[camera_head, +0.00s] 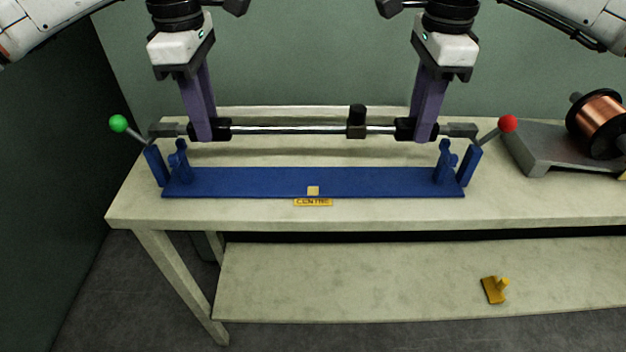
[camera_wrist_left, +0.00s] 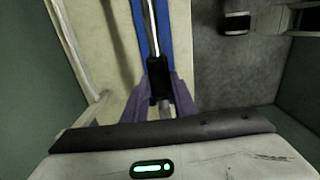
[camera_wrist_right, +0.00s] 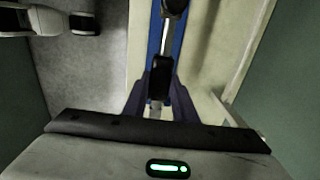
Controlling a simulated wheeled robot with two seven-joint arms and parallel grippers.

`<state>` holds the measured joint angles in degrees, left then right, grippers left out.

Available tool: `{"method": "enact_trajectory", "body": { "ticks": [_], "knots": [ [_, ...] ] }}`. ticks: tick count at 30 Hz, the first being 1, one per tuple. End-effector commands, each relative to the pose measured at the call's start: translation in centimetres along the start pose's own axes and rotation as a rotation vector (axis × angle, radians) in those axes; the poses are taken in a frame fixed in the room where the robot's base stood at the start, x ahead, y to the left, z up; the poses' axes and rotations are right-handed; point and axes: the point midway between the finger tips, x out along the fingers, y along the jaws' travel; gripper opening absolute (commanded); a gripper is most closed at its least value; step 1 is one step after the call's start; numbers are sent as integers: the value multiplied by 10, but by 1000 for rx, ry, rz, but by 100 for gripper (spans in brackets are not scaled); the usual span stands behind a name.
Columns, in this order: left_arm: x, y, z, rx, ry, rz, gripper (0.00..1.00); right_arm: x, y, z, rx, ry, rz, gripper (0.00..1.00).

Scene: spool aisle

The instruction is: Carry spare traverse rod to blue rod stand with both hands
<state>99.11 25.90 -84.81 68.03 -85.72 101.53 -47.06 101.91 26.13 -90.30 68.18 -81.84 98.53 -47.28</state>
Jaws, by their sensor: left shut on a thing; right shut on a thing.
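The traverse rod (camera_head: 285,130) is a level shiny bar with black grips, grey end blocks and a black block (camera_head: 356,123) right of its middle. My left gripper (camera_head: 214,132) is shut on the left black grip, and my right gripper (camera_head: 420,132) on the right one. The blue rod stand (camera_head: 250,183) lies in front of and below the rod, with upright posts at both ends. Both wrist views show the rod in the left (camera_wrist_left: 150,30) and right jaws (camera_wrist_right: 166,40).
The stand is on a pale table (camera_head: 400,212) by a yellow "CENTRE" label (camera_head: 313,202). A copper spool (camera_head: 600,122) on a grey base (camera_head: 550,160) stands at right. A yellow piece (camera_head: 495,289) lies on the lower shelf (camera_head: 380,285). Green walls stand behind and left.

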Motion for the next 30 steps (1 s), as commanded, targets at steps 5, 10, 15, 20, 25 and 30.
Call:
{"method": "enact_trajectory", "body": {
  "ticks": [5,10,15,20,25,30],
  "knots": [
    [-2,0,0,1,-2,3,0,-3,-1,0,1,-2,-4,0],
    [-2,0,0,1,-1,3,0,-2,-1,0,1,-2,-4,0],
    [2,0,0,1,-1,2,0,1,-1,0,1,-2,-3,0],
    [8,0,0,1,-1,2,0,8,-1,0,1,-2,-3,0],
    [18,0,0,1,-1,2,0,17,-1,0,1,-2,-3,0],
    [28,0,0,1,-1,2,0,27,-1,0,1,-2,-4,0]
  ]
}}
